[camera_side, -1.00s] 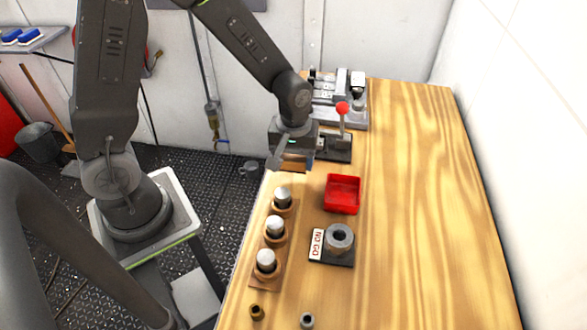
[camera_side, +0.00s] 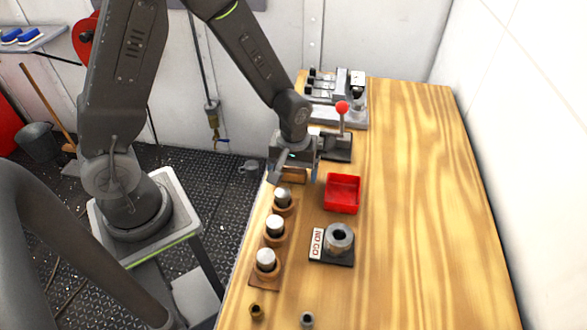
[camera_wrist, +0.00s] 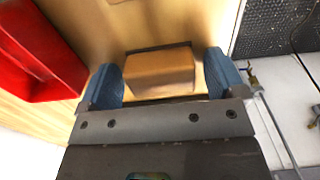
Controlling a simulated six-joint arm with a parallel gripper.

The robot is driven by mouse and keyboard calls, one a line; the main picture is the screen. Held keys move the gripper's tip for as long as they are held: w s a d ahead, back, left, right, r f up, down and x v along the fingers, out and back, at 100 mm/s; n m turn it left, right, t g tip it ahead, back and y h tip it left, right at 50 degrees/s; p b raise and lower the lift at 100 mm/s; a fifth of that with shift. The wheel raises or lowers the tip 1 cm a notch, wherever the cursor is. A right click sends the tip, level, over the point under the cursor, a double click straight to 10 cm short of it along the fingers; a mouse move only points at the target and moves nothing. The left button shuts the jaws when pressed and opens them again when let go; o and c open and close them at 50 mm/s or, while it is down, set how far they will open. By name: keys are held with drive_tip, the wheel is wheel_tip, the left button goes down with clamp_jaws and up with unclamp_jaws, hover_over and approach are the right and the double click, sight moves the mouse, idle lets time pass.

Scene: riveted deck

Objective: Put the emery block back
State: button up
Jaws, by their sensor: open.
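The emery block (camera_side: 292,175) is an orange-brown block at the left edge of the wooden bench, beyond the row of metal-topped pieces. In the wrist view the emery block (camera_wrist: 160,70) lies between the blue fingertips, with a dark edge showing along its far side. My gripper (camera_side: 297,170) is low over it and open, one finger on each side. In the wrist view my gripper (camera_wrist: 163,80) shows a gap beside the block at each finger. What lies under the block is mostly hidden.
A red tray (camera_side: 342,194) stands close on the right. Several metal-topped pieces (camera_side: 275,226) stand in a row in front. A NO GO gauge (camera_side: 339,238) sits nearer the camera. A red-knobbed lever (camera_side: 342,108) and a machine stand behind. The bench's right side is clear.

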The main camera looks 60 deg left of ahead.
sight(293, 169)
wheel_tip(293, 169, up, 12)
drive_tip(key=s+r+m+t, duration=0.5)
drive_tip(key=s+r+m, duration=0.4)
drive_tip(key=s+r, duration=0.3)
drive_tip(key=shift+s+a+r+t, duration=0.2)
drive_tip(key=shift+s+r+t, duration=0.05)
drive_tip(key=shift+t, duration=0.05)
idle(1.2)
